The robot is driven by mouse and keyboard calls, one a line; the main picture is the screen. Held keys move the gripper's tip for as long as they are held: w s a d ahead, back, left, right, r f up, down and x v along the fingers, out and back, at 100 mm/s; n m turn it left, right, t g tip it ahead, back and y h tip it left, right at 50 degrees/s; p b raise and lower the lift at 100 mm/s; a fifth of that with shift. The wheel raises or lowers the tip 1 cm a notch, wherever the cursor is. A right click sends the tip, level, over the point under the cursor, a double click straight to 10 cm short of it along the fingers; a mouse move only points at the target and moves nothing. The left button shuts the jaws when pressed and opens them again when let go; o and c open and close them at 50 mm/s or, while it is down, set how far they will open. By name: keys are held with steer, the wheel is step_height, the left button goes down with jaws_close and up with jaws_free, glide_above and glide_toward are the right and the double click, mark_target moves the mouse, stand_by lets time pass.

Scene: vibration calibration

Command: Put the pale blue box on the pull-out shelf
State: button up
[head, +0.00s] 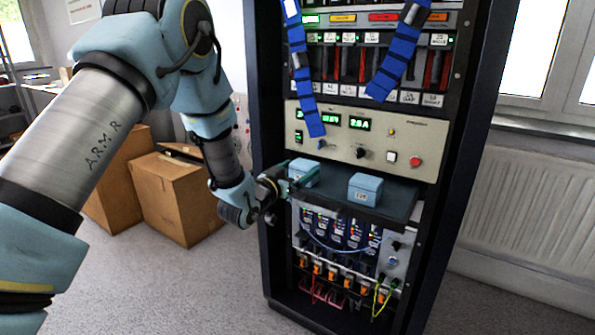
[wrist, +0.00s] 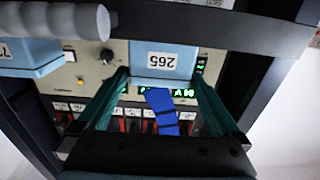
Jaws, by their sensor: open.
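Two pale blue boxes with white labels are on the dark pull-out shelf (head: 393,205) of the rack. The left box (head: 306,173) is at the shelf's left end. The right box (head: 365,188) sits apart from it, nearer the middle. My gripper (head: 296,178) is at the left box, its green fingers open. In the wrist view, the left box (wrist: 165,57), with its numbered label, lies between and just beyond the open fingertips (wrist: 162,78). Part of the right box (wrist: 28,55) shows at the left. Whether the fingers touch the left box cannot be told.
A beige instrument panel (head: 375,140) stands behind the shelf. Blue straps (head: 398,55) hang in front of the rack above. Cabled modules (head: 340,240) are below the shelf. Cardboard boxes (head: 172,195) stand on the floor at left; a radiator (head: 530,210) is at right.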

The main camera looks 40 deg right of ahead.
steer(key=shift+r, duration=0.15)
steer(key=shift+a, duration=0.15)
steer(key=b+v, duration=0.1)
steer(key=v, duration=1)
steer(key=shift+a, duration=0.35)
